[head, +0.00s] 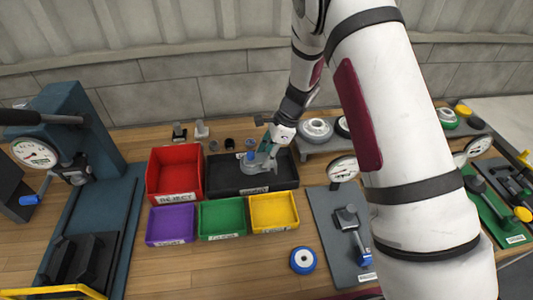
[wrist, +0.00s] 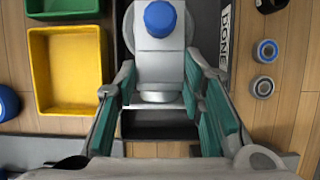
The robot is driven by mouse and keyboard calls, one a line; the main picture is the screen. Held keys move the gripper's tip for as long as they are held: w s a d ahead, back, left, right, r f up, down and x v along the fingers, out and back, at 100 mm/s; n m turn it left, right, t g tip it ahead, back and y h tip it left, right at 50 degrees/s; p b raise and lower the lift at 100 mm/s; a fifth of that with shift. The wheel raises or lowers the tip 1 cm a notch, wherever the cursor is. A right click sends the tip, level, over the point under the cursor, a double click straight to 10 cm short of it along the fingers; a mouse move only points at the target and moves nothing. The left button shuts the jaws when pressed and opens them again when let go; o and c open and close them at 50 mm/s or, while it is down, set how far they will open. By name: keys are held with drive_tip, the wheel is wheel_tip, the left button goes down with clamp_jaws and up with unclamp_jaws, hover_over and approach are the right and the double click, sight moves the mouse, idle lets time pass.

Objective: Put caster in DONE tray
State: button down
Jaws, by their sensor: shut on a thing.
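The caster (wrist: 158,62), a grey body with a round blue part, is between the teal fingers of my gripper (wrist: 160,75) in the wrist view. My gripper is shut on it. In the head view the caster (head: 250,165) shows grey and blue below my gripper (head: 268,148), over the black tray (head: 225,184). The wrist view shows the DONE label on this tray's edge (wrist: 226,45). I cannot tell whether the caster touches the tray floor.
A red REJECT bin (head: 174,157) stands left of the black tray. Purple (head: 171,224), green (head: 221,217) and yellow (head: 274,211) bins stand in front. A blue wheel (head: 303,260) lies on the table. Small round parts lie behind the tray. A gauge fixture stands on the right.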

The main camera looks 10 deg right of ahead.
drive_tip(key=shift+f+b, duration=0.6)
drive_tip(key=shift+f, duration=0.65)
idle(1.4)
drive_tip(key=shift+f+b, duration=0.6)
drive_tip(key=shift+f, duration=0.9)
drive_tip(key=c, duration=1)
unclamp_jaws()
drive_tip(key=shift+o, duration=0.2)
drive_tip(key=v, duration=1.2)
